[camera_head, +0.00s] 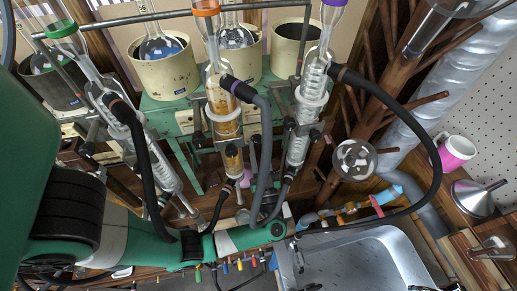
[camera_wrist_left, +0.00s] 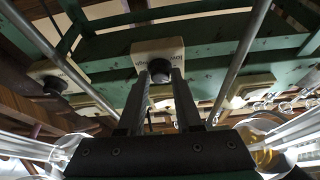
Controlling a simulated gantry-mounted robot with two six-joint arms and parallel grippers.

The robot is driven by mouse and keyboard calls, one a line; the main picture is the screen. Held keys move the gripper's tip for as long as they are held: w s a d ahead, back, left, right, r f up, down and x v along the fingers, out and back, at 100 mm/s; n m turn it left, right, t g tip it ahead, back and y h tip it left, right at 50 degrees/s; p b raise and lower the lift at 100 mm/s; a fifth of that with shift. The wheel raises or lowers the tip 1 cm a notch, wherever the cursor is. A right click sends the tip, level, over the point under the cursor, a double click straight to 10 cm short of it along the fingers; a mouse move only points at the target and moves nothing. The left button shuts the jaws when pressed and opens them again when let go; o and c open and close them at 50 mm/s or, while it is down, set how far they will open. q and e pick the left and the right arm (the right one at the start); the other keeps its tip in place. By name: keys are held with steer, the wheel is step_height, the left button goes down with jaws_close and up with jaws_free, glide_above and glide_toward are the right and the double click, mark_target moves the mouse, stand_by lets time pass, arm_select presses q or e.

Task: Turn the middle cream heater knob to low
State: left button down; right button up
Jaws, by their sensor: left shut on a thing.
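In the left wrist view a dark round knob (camera_wrist_left: 160,74) sits on a cream control box (camera_wrist_left: 146,49) with small printed lettering, mounted on a green frame. My left gripper (camera_wrist_left: 163,82) reaches up to this box, with one finger on each side of the knob, and is shut on it. In the head view my left arm comes in low from the left; hoses and glassware hide the fingertips and the knob. My right gripper is in neither view.
Cream heater pots (camera_head: 165,75) with flasks stand at the back. Glass condensers and black hoses (camera_head: 262,150) hang close around my left arm. A metal sink (camera_head: 360,260) lies at the lower right. Another cream box with a dark knob (camera_wrist_left: 54,86) shows at left.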

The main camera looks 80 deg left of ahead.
arm_select(q)
steer(key=n+g+b, duration=0.1)
steer(key=n, duration=0.1)
steer(key=n+g+b, duration=0.1)
steer(key=n+g, duration=0.1)
steer(key=n, duration=0.1)
steer(key=n+g+b, duration=0.1)
steer(key=n+b, duration=0.1)
steer(key=shift+w+f+n, duration=0.2)
steer(key=shift+w+n, duration=0.1)
steer(key=shift+r+n+g+h, duration=0.15)
steer(key=shift+n+g+h, duration=0.15)
steer(key=shift+n, duration=0.1)
steer(key=shift+r, duration=0.1)
steer(key=c, duration=0.6)
jaws_free()
steer(key=b+v, duration=0.2)
steer(key=v, duration=0.9)
steer(key=shift+d, duration=0.35)
